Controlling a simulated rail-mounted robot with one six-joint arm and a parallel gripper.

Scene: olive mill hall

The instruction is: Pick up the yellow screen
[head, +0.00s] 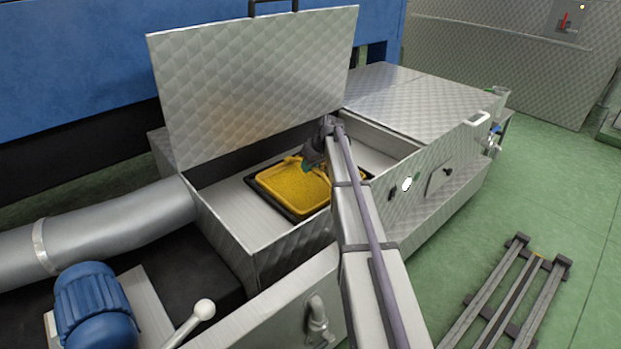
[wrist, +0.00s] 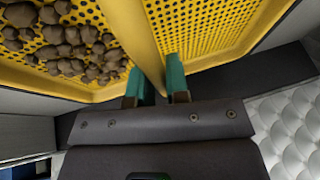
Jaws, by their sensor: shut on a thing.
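The yellow screen (head: 285,190) is a perforated tray with a raised rim, inside the open metal box. In the head view it lies within a black frame (head: 262,198); I cannot tell whether it is clear of it. My gripper (head: 308,165) reaches in from above at its right part. In the wrist view the screen (wrist: 205,25) shows a raised yellow bar across it, and the green fingers of my gripper (wrist: 158,75) are shut on this bar. My arm hides the screen's right side in the head view.
Brown lumps (wrist: 62,40) lie on the screen left of the bar. The metal box (head: 225,190) has upright walls around the screen and a raised lid (head: 255,85) behind. A closed cover (head: 430,100) is at right. A blue motor (head: 95,305) and a lever (head: 195,318) stand front left.

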